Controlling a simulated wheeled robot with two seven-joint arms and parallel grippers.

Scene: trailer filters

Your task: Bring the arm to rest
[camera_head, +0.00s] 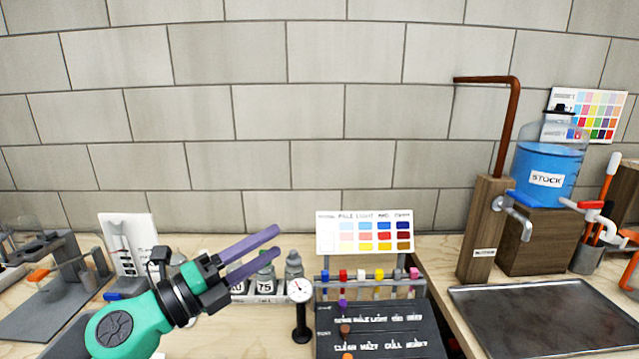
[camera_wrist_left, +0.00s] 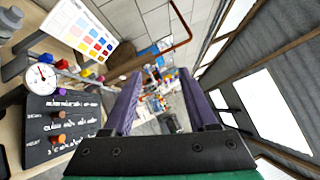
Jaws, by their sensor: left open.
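My left gripper (camera_head: 262,254) comes in from the lower left in the head view, with a green arm and two purple fingers. The fingers are apart with nothing between them, and they point to the upper right, in front of the bottles and colour chart. In the left wrist view the two purple fingers (camera_wrist_left: 154,100) also stand apart and empty, raised clear of the table. My right gripper does not show in either view.
A colour chart (camera_head: 365,232), a dial gauge (camera_head: 300,291), a dark lettered board (camera_head: 380,330) and small bottles (camera_head: 265,275) stand close by. On the right are a metal tray (camera_head: 550,315), a wooden tap post (camera_head: 484,230) and a blue STOCK jug (camera_head: 547,172). A tiled wall rises behind.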

